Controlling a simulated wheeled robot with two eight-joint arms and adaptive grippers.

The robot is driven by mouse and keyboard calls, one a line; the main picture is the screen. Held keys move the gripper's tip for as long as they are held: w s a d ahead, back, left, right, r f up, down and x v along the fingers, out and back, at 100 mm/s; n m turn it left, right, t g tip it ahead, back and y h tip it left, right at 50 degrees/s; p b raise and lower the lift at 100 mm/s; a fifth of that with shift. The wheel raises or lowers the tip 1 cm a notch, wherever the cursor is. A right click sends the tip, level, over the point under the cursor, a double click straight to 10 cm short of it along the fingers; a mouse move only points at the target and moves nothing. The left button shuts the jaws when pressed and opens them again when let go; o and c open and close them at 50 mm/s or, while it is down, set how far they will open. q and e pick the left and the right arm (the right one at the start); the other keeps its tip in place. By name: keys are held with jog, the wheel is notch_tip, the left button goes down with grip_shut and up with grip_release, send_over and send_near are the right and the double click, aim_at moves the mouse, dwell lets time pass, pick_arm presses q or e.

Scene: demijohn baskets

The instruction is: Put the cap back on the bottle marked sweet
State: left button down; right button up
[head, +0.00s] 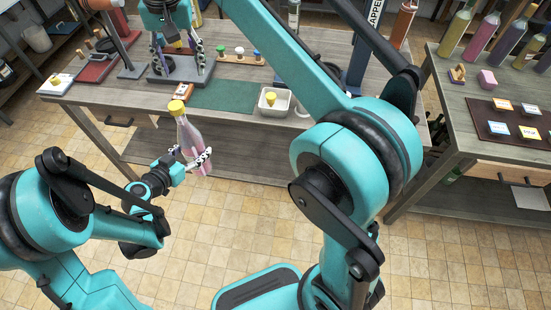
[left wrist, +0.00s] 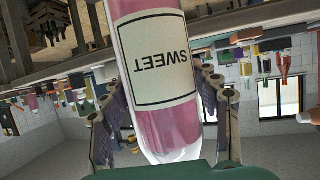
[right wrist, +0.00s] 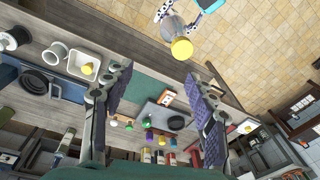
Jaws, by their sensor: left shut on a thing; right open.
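The bottle marked sweet (head: 190,135) is clear with pink contents and leans slightly in front of the table. Its SWEET label (left wrist: 158,60) shows upside down in the left wrist view. My left gripper (head: 189,157) is shut around its lower body. A yellow cap (head: 176,107) is at the top of its neck; it also shows from above in the right wrist view (right wrist: 182,49). I cannot tell how firmly it sits. My right gripper (head: 177,45) is open and empty, over the back left of the table, apart from the bottle.
A white dish (head: 286,106) holding a yellow piece stands on the table, right of a green mat (head: 222,96). A grey stand (head: 200,76) lies below my right gripper. Colored stoppers (head: 239,51) stand behind. A side table at right holds bottles and a card board (head: 490,125).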

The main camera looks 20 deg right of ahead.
pick_arm(q)
jog(key=shift+r, duration=0.1)
pick_arm(e)
jog(key=s+d+f+n+t, duration=0.1)
jog(key=s+d+f+t, duration=0.2)
jog(key=s+d+f, duration=0.4)
jog(key=s+d+f+n+t, duration=0.2)
jog(key=s+d+f, duration=0.5)
jog(key=s+f, duration=0.5)
notch_tip(320, 180, down, 3)
jog(key=shift+s+d+f+t, duration=0.1)
jog(key=shift+s+d+t, duration=0.2)
jog(key=shift+s+t, duration=0.1)
